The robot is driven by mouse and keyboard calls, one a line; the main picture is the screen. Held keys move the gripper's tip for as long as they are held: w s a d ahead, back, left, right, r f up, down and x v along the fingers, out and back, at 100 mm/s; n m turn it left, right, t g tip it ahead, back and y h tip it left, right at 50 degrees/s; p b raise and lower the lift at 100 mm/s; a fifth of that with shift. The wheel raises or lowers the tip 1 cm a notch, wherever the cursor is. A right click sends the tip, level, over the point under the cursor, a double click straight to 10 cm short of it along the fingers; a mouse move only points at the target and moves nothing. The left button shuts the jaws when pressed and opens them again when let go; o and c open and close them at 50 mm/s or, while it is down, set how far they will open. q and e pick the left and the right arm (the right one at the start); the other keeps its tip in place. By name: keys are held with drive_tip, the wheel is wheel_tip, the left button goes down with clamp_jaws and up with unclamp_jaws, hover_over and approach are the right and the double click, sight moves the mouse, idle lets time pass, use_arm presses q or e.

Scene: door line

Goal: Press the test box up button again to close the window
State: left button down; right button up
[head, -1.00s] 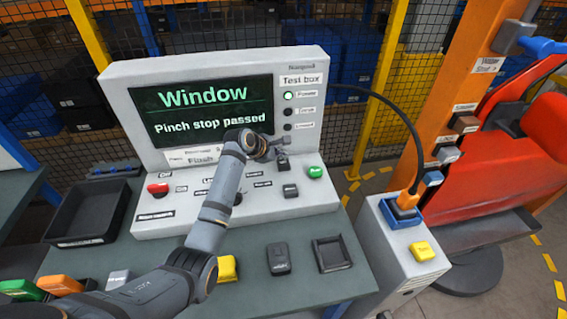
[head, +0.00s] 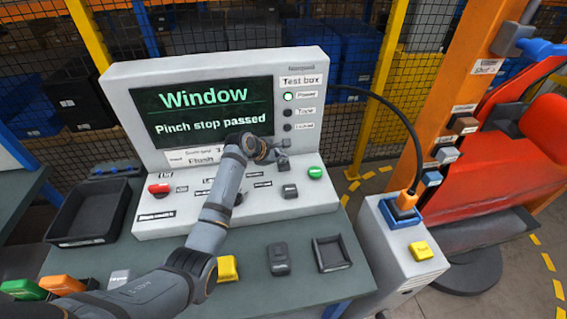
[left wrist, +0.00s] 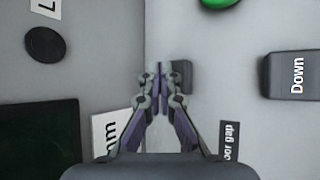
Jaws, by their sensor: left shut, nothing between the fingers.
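The test box (head: 115,95) stands on the bench, its screen (head: 210,110) reading "Window" and "Pinch stop passed". The top lamp (head: 288,97) glows green. My left gripper (head: 280,150) is shut and empty over the right part of its sloped panel. In the left wrist view, the shut fingertips (left wrist: 160,72) overlap the edge of a dark button (left wrist: 183,75), in line with the Down button (left wrist: 290,76). Its label is hidden, and I cannot tell whether the fingers touch it. The Down button also shows in the head view (head: 289,191). My right gripper is out of view.
A green button (head: 315,172) and a red button (head: 159,189) sit on the same panel. A black tray (head: 90,213) stands left. A grey cabinet (head: 400,255) with a cable stands right, before a red door (head: 500,170). Small parts lie along the bench front.

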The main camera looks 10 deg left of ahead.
use_arm(q)
drive_tip(key=shift+f, duration=0.55)
idle(0.5)
drive_tip(key=shift+r+p, duration=0.95)
drive_tip(key=shift+p, duration=0.4)
wheel_tip(320, 180, up, 5)
drive_tip(key=p, duration=0.6)
drive_tip(key=shift+r, duration=0.1)
wheel_tip(320, 180, up, 9)
drive_tip(key=p, duration=1)
hover_over(282, 164)
drive_tip(key=shift+b, duration=0.4)
